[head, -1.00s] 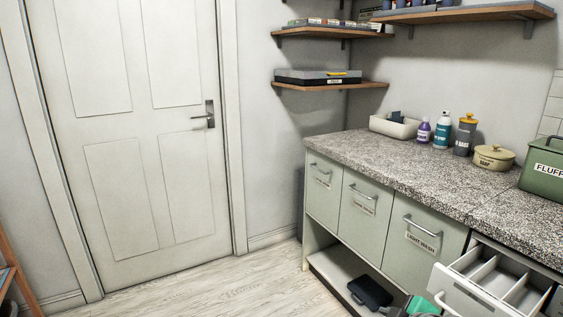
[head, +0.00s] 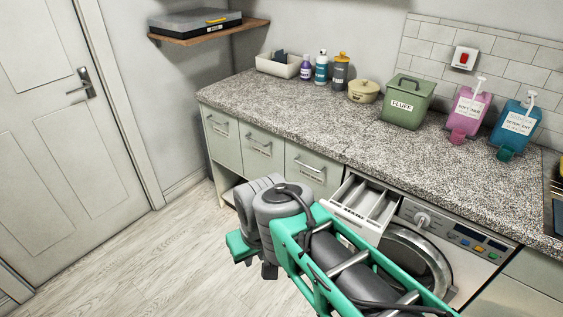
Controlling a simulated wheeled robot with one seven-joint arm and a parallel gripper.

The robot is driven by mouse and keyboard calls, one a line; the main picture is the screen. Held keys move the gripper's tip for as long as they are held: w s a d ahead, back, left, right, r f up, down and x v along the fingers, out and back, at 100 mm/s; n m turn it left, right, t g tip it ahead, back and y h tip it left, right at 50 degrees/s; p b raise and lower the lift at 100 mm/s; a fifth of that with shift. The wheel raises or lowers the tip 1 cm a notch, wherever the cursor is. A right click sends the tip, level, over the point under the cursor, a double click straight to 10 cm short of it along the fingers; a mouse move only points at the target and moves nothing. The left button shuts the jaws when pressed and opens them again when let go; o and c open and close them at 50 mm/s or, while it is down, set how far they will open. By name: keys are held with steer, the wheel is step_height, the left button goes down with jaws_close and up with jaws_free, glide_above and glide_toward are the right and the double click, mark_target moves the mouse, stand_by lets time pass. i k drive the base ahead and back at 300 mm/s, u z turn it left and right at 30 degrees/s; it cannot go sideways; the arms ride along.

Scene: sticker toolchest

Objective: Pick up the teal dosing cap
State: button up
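A teal dosing cap (head: 505,153) shows on the counter at the right, at the foot of the teal detergent dispenser (head: 517,124), below its front. Whether it touches the dispenser is hard to tell. My gripper (head: 250,258) is at the lower middle, at the far end of my arm, low in front of the cabinets and well to the left of the cap. Its fingers are mostly hidden by my arm, so I cannot tell whether it is open or shut.
A pink dispenser (head: 468,109) with a pink cap (head: 457,136) stands left of the teal one. A green FLUFF box (head: 408,104) is further left. An open, divided washer drawer (head: 366,203) juts out below the counter (head: 300,118). The counter front is clear.

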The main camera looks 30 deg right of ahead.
mark_target(505, 153)
steer(key=z, duration=0.9)
steer(key=k, duration=0.2)
steer(key=z, duration=0.45)
steer(key=i, duration=0.35)
steer(key=z, duration=1.3)
